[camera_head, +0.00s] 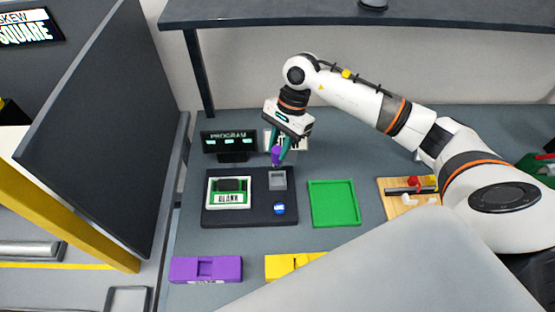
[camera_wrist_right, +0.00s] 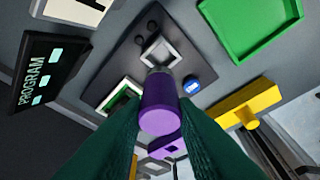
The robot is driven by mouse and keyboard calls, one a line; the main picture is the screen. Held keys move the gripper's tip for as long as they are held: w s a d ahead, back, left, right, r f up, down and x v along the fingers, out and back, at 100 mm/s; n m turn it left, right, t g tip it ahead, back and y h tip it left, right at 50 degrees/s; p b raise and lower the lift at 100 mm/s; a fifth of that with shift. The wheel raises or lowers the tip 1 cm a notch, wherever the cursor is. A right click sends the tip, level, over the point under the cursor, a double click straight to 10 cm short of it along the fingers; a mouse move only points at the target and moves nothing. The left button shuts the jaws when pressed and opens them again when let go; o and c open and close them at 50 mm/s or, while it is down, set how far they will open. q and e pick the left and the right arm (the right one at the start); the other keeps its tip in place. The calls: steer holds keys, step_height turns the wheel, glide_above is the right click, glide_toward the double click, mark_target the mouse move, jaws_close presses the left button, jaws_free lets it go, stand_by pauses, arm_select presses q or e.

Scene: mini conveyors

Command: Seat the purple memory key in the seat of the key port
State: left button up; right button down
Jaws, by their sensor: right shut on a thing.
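The purple memory key (camera_head: 276,155) is held between the fingers of my right gripper (camera_head: 281,153). It also shows in the right wrist view (camera_wrist_right: 159,110), with its grey far end pointing toward the board. The key port's grey square seat (camera_head: 278,180) is on the back right of the dark board (camera_head: 249,216). In the head view the key is just behind and above the seat. In the wrist view the key's end overlaps the near edge of the seat (camera_wrist_right: 148,51); whether they touch cannot be told. My left gripper is not in view.
A blue button (camera_head: 279,209) and a block labelled BLANK (camera_head: 228,207) are on the board. A PROGRAM display (camera_head: 229,142) stands behind. A green tray (camera_head: 334,224) lies to the right. Purple (camera_head: 183,269) and yellow (camera_head: 281,265) blocks lie in front.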

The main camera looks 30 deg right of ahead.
step_height(320, 180, down, 8)
steer(key=shift+s+f+p, duration=0.1)
steer(key=shift+p, duration=1.05)
steer(key=shift+f, duration=0.25)
steer(key=shift+f+b, duration=0.2)
steer(key=shift+b, duration=0.1)
steer(key=c, duration=1.2)
jaws_free()
steer(key=shift+r, duration=0.1)
steer(key=shift+o, duration=0.2)
